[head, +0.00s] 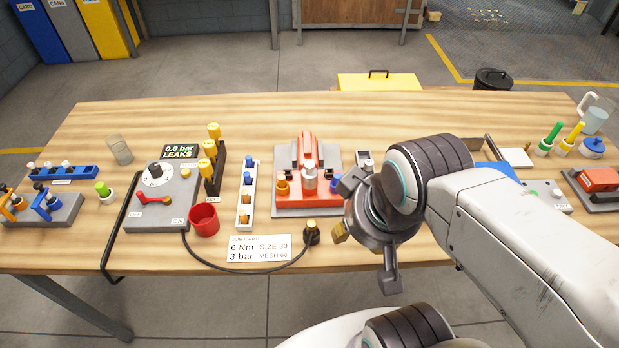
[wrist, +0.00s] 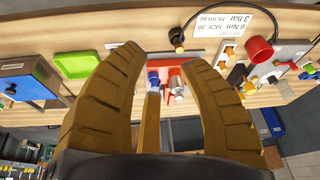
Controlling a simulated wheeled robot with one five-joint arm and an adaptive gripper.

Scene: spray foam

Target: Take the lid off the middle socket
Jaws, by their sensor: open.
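A red fixture (head: 306,150) on a grey base stands mid-table. I take the silver piece as the lid on the middle socket, but cannot be sure. In the wrist view, the silver piece (wrist: 176,84) and blue piece (wrist: 153,79) show between my fingers, beyond them; the orange piece does not show clearly. My gripper (wrist: 160,62) is open and empty. In the head view it is right of the fixture, apart from the silver piece.
Left of the fixture are a white strip (head: 244,213) with blue and orange pieces, a red cup (head: 204,219) and a grey gauge box (head: 160,198). A job card (head: 260,247) and black cable lie in front.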

